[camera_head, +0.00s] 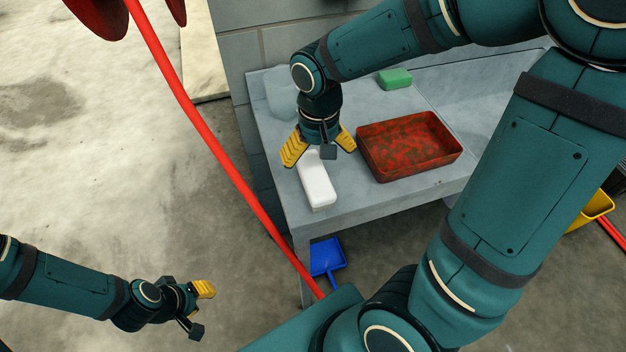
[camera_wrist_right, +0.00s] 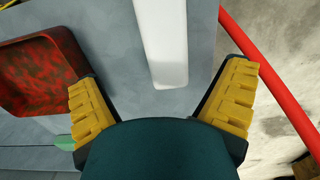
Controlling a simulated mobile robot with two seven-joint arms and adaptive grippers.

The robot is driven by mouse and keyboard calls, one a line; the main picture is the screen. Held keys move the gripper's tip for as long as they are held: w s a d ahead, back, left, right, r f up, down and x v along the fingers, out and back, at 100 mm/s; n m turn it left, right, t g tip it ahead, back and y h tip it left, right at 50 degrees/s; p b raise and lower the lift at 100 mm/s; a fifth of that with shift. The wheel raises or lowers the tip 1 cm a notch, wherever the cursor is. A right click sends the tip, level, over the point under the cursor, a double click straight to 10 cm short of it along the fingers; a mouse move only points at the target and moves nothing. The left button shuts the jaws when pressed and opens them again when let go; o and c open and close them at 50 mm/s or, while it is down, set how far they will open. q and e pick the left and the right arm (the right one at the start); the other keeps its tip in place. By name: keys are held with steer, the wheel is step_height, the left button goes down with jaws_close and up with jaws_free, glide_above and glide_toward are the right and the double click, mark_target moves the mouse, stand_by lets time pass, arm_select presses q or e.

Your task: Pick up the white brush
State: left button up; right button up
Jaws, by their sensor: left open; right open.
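The white brush (camera_head: 317,183) lies on the grey table (camera_head: 354,211) near its left edge, showing as a plain white block. My right gripper (camera_head: 320,150) is open above the far end of the brush, its yellow fingers spread to either side. In the right wrist view the white brush (camera_wrist_right: 162,40) runs from the top edge down between the open fingers of my right gripper (camera_wrist_right: 163,95), apart from both. My left gripper (camera_head: 203,308) is open and empty at the lower left, over the floor and away from the table.
A red-stained tray (camera_head: 369,163) stands on the table just right of the brush. A green block (camera_head: 394,78) lies farther back. A blue dustpan (camera_head: 327,257) is below the table's front. A red pole or hose (camera_head: 215,143) crosses diagonally left of the table.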

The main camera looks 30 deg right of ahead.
mark_target(314, 173)
steer(key=f, duration=0.2)
steer(key=f+b, duration=0.1)
steer(key=f, duration=0.2)
steer(key=f+b, duration=0.1)
steer(key=f, duration=0.1)
steer(key=shift+w+a+f, duration=0.15)
steer(key=shift+a+f, duration=0.1)
steer(key=shift+a, duration=0.1)
steer(key=c, duration=1.3)
